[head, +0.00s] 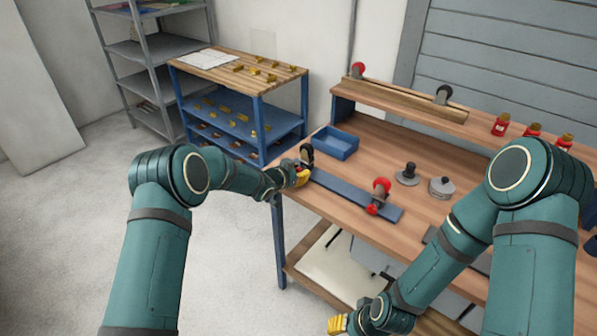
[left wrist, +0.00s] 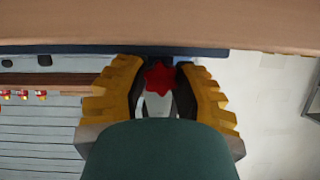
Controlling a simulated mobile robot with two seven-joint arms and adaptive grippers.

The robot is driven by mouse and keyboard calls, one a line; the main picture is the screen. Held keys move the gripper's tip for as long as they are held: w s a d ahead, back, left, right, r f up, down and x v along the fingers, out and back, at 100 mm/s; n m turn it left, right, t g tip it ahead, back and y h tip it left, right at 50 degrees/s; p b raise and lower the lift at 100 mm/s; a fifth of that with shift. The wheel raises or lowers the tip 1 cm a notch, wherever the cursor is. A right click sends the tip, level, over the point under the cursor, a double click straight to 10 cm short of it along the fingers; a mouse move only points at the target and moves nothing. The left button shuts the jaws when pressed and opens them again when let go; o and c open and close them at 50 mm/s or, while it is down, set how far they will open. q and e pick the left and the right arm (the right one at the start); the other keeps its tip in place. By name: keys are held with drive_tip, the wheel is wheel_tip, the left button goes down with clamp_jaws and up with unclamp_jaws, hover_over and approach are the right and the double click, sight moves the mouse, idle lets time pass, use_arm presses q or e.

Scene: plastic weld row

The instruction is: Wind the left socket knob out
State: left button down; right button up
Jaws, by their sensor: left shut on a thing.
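A blue rail (head: 345,194) lies along the front edge of the wooden bench. A dark round socket (head: 307,153) stands at its left end. My left gripper (head: 302,176) is at the front of this socket and hides its knob in the head view. In the left wrist view, the red star-shaped knob (left wrist: 159,78) sits between the two yellow fingers of my left gripper (left wrist: 160,82), which is shut on it. A red socket (head: 382,186) with a red knob (head: 372,209) stands nearer the rail's right end. My right gripper (head: 338,324) is low, in front of the bench.
A blue tray (head: 336,143) stands behind the rail. A dark-handled piece (head: 408,174) and a grey lidded pot (head: 441,187) are to the right. Red jars (head: 501,124) stand on the raised shelf. A blue cart (head: 225,113) is beyond the bench's left end.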

use_arm(q)
drive_tip(key=n+h+p, duration=0.1)
drive_tip(key=p, duration=0.2)
drive_tip(key=shift+a+r+g, duration=0.1)
drive_tip(key=shift+r+g, duration=0.05)
drive_tip(key=shift+g, duration=0.15)
drive_tip(key=shift+n+g+h+p, duration=0.3)
drive_tip(key=shift+n+h+p, duration=0.1)
drive_tip(key=shift+n+p, duration=0.45)
drive_tip(key=shift+f, duration=0.2)
drive_tip(key=c, duration=0.7)
unclamp_jaws()
drive_tip(key=shift+r, duration=0.1)
drive_tip(key=v, duration=1.2)
